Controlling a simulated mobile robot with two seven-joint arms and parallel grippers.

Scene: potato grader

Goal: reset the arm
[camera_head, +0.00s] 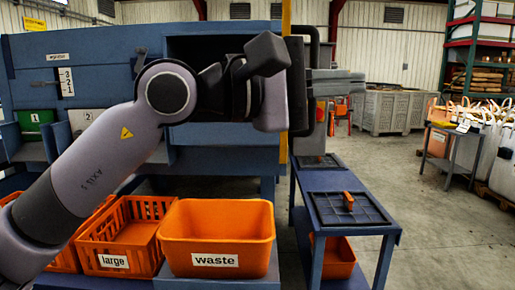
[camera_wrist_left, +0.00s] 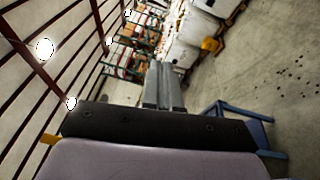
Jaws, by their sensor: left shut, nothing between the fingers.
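My left arm comes in from the left of the head view and reaches across the blue grader. Its gripper (camera_head: 358,83) is at the upper middle, pointing right, with its grey fingers in front of the grey bins in the background. In the left wrist view the two grey fingers (camera_wrist_left: 164,84) lie side by side, shut with nothing between them. The gripper is in the air and touches nothing that I can see. My right gripper is in neither view.
The blue grader (camera_head: 105,68) stands behind the arm. Below are an orange waste bin (camera_head: 218,260) and an orange large crate (camera_head: 113,262). A blue table (camera_head: 322,182) holds a black tray (camera_head: 375,213) with an orange-handled object (camera_head: 348,202).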

